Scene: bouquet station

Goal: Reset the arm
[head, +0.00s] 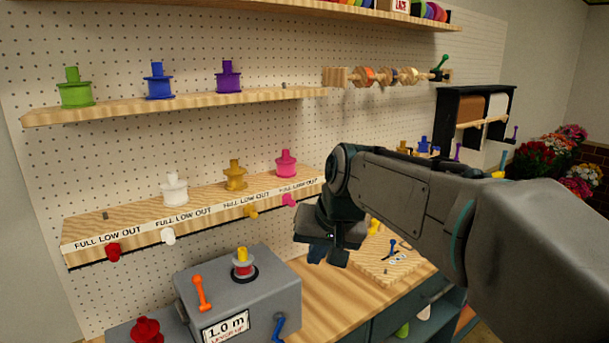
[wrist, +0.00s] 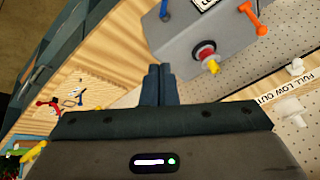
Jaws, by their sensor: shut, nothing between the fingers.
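My gripper (head: 317,254) hangs from my arm near the middle of the head view, above the wooden bench and to the right of the grey box. In the wrist view its two dark blue fingers (wrist: 159,72) are together with nothing between them. The arm stretches in from the right and hides part of the pegboard and bench behind it. The fingers point toward the bench and are apart from the objects around them.
A grey machine (head: 243,296) with an orange lever stands left of my gripper. Labelled shelf (head: 130,228) holds white, yellow and pink spools. An upper shelf (head: 120,106) holds green, blue and purple ones. A wooden board (head: 398,266) with small tools lies to the right.

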